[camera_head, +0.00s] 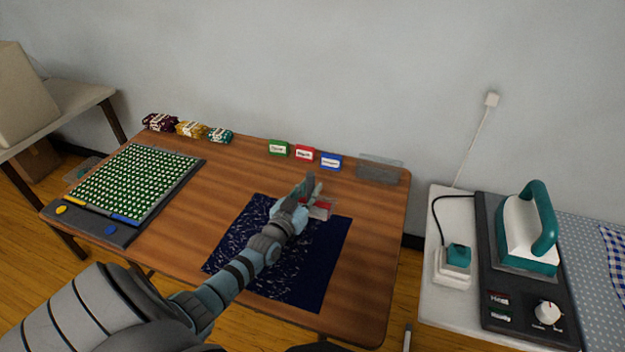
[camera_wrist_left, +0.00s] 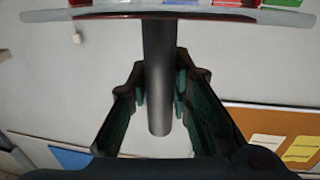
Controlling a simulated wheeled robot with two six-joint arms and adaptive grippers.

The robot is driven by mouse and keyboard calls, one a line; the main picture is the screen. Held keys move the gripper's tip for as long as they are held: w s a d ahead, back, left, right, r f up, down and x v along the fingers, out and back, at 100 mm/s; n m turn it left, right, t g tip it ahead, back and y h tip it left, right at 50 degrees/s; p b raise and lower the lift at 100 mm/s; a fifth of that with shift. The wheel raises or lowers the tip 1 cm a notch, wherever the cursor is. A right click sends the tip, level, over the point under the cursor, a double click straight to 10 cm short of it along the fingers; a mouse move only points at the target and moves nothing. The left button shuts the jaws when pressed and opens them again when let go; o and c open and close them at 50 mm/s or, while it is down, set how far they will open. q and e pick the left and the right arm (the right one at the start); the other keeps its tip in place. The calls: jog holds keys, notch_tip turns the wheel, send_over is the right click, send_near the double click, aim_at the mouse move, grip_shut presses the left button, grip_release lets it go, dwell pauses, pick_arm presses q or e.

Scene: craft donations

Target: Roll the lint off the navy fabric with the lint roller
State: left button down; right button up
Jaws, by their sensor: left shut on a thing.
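The navy fabric (camera_head: 322,262) lies flat on the wooden table. White lint covers its left and middle parts thickly; its right strip looks mostly clear. My left gripper (camera_head: 311,190) is over the fabric's far edge, shut on the lint roller. The roller's pale and red head (camera_head: 319,209) shows just right of the gripper, over the fabric's upper right; I cannot tell whether it touches. In the left wrist view the roller's dark handle (camera_wrist_left: 158,80) stands between the two fingers. My left arm hides part of the fabric. My right gripper is not in view.
A board with rows of green and white pieces (camera_head: 140,180) fills the table's left. Green, red and blue labels (camera_head: 304,153) and a clear tray (camera_head: 380,170) stand along the back. An iron (camera_head: 530,230) stands on a side table at right. The table's right front is bare.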

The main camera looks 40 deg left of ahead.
pick_arm(q)
jog(key=s+d+p, duration=0.4)
jog(key=s+p, duration=0.1)
jog(key=s, duration=0.8)
jog(key=s+d+p, duration=0.4)
jog(key=s+d, duration=0.1)
jog(key=s, duration=0.8)
jog(key=shift+p, duration=0.35)
jog(key=shift+w+r, duration=0.1)
jog(key=shift+r, duration=0.05)
